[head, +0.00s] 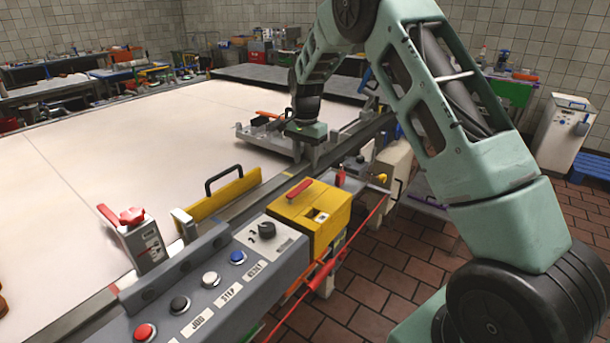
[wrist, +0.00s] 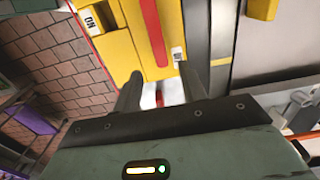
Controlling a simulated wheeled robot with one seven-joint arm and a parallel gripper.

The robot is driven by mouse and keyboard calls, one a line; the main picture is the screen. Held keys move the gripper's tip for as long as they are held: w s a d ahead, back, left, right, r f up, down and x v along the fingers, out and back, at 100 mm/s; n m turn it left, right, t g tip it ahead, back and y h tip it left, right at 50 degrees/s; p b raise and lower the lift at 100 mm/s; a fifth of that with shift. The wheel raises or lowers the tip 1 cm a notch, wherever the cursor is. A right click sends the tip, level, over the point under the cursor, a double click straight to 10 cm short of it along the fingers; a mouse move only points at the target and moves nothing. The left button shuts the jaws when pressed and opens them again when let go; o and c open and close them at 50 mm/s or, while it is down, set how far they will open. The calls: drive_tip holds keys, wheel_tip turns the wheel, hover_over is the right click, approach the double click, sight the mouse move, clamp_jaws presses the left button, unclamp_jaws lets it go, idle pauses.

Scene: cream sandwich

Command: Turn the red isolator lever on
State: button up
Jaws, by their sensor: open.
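The red lever (head: 299,192) lies along the top of the yellow isolator box (head: 318,222) on the grey control rail in the head view. In the wrist view the red lever (wrist: 153,32) runs up the yellow box face (wrist: 132,30), and an ON label (wrist: 90,21) shows to its left. My gripper (wrist: 158,78) is open, its two dark fingers apart near the box's lower edge in that view. The lever is ahead of the fingertips, not between them. In the head view my gripper (head: 306,134) is beyond the box, fingertips hard to make out.
The grey control panel (head: 205,290) has several buttons and a black knob (head: 267,230). A yellow guard with a black handle (head: 222,197) and a red-handled clamp (head: 132,216) stand along the white table (head: 120,140). A grey metal fixture (head: 262,132) is beside my gripper.

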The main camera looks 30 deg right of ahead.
sight(305, 184)
wheel_tip(305, 184, down, 7)
drive_tip(key=shift+r+p, duration=0.15)
drive_tip(key=shift+p, duration=0.35)
clamp_jaws()
